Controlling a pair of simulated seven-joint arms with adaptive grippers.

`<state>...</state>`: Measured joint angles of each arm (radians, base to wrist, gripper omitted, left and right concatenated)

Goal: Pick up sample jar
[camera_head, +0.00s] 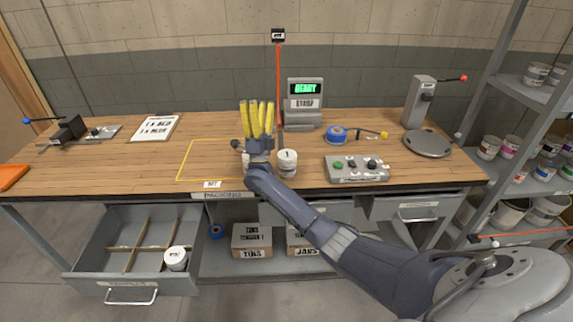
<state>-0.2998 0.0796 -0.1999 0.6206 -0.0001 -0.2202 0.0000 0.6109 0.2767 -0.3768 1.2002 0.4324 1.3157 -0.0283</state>
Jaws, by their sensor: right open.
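A white jar (287,164) with a dark mark on its lid stands upright on the workbench, just right of my right wrist. Another white jar (176,259) with dark lettering is in the open left drawer, in its right part. Which one is the sample jar, I cannot tell. My right gripper (257,104) reaches over the bench, its yellow fingers apart and pointing away toward the back wall. It is left of the bench jar, and I see nothing held. A small white item (246,160) is partly hidden by my wrist. My left gripper is not in view.
The open drawer (100,240) has wooden dividers. A yellow outline (185,163) marks the bench left of my gripper. Behind are a display unit (305,92) and red post (279,75). Right are a button box (357,170), blue tape roll (337,135) and round plate device (428,143).

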